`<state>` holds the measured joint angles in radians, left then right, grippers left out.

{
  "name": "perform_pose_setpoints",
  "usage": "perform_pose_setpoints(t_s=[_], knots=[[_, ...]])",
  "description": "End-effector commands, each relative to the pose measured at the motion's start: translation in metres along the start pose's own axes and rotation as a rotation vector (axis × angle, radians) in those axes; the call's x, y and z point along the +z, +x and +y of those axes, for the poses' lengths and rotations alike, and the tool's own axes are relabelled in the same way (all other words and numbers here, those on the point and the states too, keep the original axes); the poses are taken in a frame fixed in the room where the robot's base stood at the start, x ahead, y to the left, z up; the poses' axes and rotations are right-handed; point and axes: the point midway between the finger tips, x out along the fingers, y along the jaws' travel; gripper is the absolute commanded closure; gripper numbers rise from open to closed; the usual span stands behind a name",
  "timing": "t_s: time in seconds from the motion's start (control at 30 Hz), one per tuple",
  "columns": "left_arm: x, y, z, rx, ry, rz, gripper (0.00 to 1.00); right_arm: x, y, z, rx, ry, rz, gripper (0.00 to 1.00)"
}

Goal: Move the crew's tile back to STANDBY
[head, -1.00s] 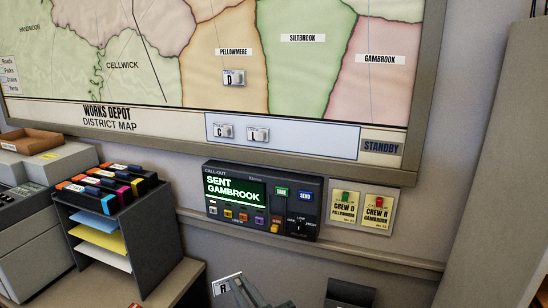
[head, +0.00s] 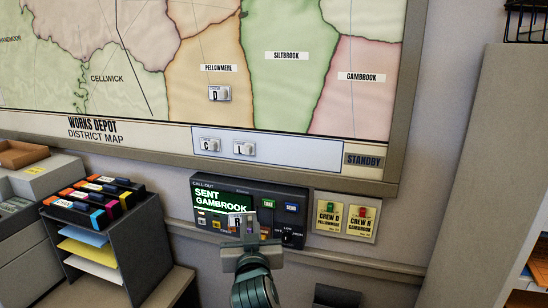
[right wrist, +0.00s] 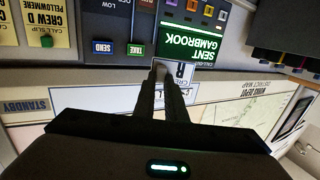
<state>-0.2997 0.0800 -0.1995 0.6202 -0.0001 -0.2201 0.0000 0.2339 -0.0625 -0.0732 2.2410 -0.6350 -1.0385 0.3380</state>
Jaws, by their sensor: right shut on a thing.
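My right gripper (head: 242,230) is shut on a small white tile marked R (head: 235,221). It holds the tile in front of the call-out unit, below the map. In the right wrist view the R tile (right wrist: 181,72) sits between the fingertips. The pale STANDBY strip (head: 300,151) runs along the bottom of the map, above the gripper. Tiles C (head: 209,145) and L (head: 244,149) are on its left half; its right half is bare. Tile D (head: 219,93) is on Pellowmere. No tile shows on Gambrook (head: 362,100). My left gripper is not in view.
The call-out unit (head: 198,213) reads SENT GAMBROOK. Beside it are cards for Crew D (head: 328,218) with a green tag and Crew R (head: 360,225) with a red tag. A file rack (head: 133,240) stands at left, a tall grey cabinet (head: 480,170) at right.

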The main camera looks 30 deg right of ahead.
Motion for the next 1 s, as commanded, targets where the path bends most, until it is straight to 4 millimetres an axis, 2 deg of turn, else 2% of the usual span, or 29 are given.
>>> perform_pose_setpoints(t_s=[0.03, 0.1, 0.3, 0.4, 0.57, 1.0], knots=[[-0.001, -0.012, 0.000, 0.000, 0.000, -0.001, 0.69, -0.030, 0.009, 0.007, 0.057, 0.005, 0.007, 1.00], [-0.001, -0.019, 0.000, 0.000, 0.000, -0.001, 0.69, -0.055, 0.018, 0.019, 0.136, 0.010, 0.006, 1.00], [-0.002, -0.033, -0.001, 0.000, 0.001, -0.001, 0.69, -0.111, 0.030, 0.049, 0.321, 0.018, 0.003, 1.00], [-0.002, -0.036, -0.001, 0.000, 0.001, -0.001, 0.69, -0.126, 0.031, 0.058, 0.376, 0.020, 0.002, 1.00], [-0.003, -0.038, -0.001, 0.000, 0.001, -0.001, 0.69, -0.136, 0.031, 0.064, 0.414, 0.020, 0.000, 1.00], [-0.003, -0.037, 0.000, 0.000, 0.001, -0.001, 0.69, -0.135, 0.032, 0.065, 0.415, 0.019, -0.001, 1.00]])
